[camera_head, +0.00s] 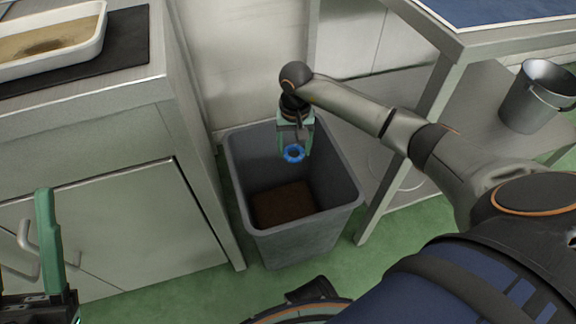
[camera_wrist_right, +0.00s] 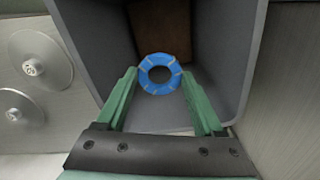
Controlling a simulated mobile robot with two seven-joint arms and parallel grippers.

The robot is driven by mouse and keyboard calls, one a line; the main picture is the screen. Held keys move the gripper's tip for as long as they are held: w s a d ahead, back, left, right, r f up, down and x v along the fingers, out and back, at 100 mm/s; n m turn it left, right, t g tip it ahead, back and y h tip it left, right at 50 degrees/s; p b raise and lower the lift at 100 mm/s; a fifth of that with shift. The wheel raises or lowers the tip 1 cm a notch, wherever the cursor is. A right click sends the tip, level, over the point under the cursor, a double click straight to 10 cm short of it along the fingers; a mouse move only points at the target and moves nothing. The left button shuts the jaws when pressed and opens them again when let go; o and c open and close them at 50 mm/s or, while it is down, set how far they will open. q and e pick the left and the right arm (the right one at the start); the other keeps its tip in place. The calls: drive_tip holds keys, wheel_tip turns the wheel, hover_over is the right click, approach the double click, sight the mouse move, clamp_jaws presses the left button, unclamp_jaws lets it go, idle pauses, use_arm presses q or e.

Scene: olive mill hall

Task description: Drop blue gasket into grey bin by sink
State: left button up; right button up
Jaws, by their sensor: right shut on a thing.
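The blue gasket (camera_head: 293,153) is a small ring held at the fingertips of my right gripper (camera_head: 295,146). The wrist view shows the gasket (camera_wrist_right: 145,83) between the two green fingers of the right gripper (camera_wrist_right: 159,76), with its hole facing the camera. The right gripper points down over the open grey bin (camera_head: 302,243), whose brown floor shows below. The bin's wall (camera_wrist_right: 218,45) surrounds the gasket in the wrist view. Part of my left gripper (camera_head: 47,240) shows at the lower left edge; only one finger is clear.
A steel cabinet (camera_head: 130,215) with a handle stands left of the bin, with a white tray (camera_head: 50,38) on a black mat on top. A steel table (camera_head: 455,40) with a lower shelf stands right, holding a metal bucket (camera_head: 535,98). Green floor shows around the bin.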

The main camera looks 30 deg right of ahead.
drive_tip(key=shift+f, duration=0.1)
drive_tip(key=o, duration=1.3)
wheel_tip(320, 180, up, 12)
drive_tip(key=p, duration=0.4)
